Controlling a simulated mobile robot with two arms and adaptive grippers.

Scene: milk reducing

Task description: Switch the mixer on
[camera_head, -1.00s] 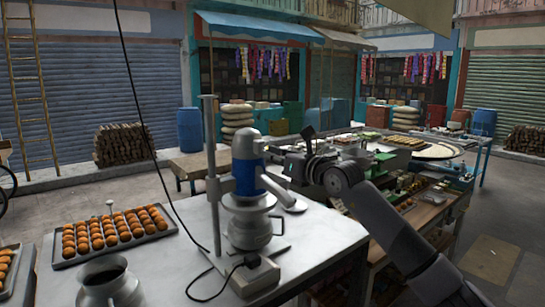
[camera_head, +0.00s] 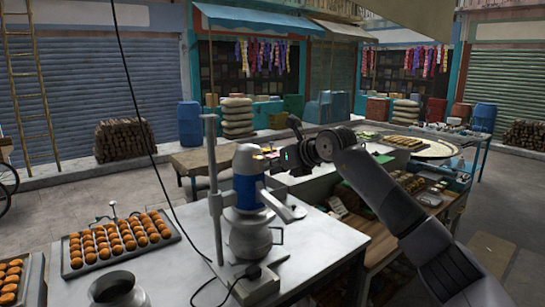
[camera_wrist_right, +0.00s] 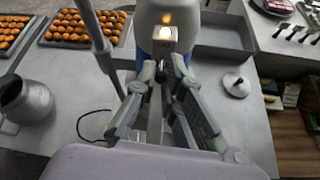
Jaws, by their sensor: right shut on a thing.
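The mixer (camera_head: 247,180) has a blue and white motor on an upright stand, over a metal pot (camera_head: 250,238) on the white table. In the right wrist view its white housing (camera_wrist_right: 168,10) carries a small pale switch box (camera_wrist_right: 165,40), with an orange light glowing just above. My right gripper (camera_head: 270,162) is at the right side of the motor in the head view. In the wrist view its fingers (camera_wrist_right: 163,72) are drawn together just under the switch box, shut on a small part there. The fingers largely hide that part. My left gripper is out of view.
A tray of orange balls (camera_head: 118,243) and an open metal jug (camera_head: 117,290) stand left of the mixer. A round metal lid (camera_wrist_right: 236,85) and an empty grey tray (camera_wrist_right: 222,38) lie to the right. A dark cable hangs down beside the stand.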

